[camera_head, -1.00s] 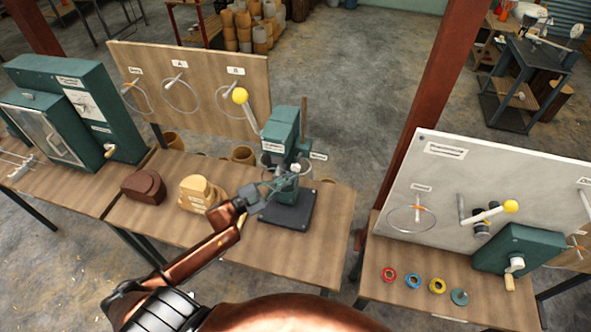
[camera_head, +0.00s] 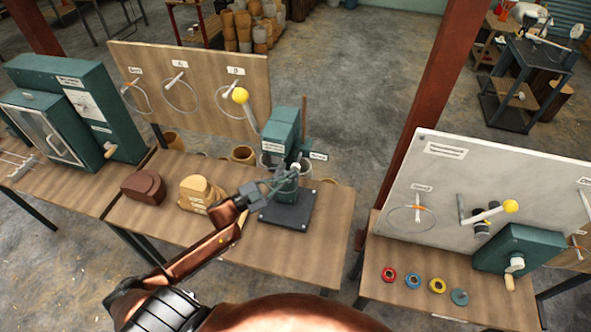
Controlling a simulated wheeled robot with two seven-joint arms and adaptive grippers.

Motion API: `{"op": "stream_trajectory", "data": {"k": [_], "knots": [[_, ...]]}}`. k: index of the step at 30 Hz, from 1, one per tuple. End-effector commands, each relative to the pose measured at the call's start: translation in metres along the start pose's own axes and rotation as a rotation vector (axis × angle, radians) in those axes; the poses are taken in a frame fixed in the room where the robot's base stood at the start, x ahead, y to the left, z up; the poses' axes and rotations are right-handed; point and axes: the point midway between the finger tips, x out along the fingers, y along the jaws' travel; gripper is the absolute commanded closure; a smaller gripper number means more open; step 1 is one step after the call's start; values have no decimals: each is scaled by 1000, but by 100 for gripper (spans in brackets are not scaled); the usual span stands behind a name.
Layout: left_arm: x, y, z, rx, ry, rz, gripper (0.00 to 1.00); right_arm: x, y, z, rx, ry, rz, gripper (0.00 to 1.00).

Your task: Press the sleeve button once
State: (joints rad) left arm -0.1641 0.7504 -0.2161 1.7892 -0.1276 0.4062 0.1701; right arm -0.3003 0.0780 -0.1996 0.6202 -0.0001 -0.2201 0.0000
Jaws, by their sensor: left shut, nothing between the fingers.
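A green press-like machine (camera_head: 283,131) stands on a black base plate (camera_head: 292,213) on the middle bench. The label is too small to read, so I cannot tell if this is the sleeve button. My left gripper (camera_head: 288,179) is shut and empty. Its fingertips are at the machine's front, just below the white knob in the picture; I cannot tell if they touch it. My right gripper is out of view.
A dark brown block (camera_head: 143,187) and a tan stacked block (camera_head: 200,194) lie left of the machine. A wooden board (camera_head: 205,95) with a yellow-knobbed lever (camera_head: 240,96) stands behind. A white panel (camera_head: 440,180) and coloured rings (camera_head: 412,281) are on the right bench.

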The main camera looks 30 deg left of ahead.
Motion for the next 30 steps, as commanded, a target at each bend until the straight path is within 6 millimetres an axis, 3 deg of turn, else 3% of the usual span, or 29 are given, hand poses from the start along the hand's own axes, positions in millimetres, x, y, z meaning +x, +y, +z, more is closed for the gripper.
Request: {"op": "stream_trajectory", "data": {"k": [30], "knots": [[8, -6, 7, 0, -1, 0, 100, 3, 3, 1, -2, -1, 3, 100]]}}
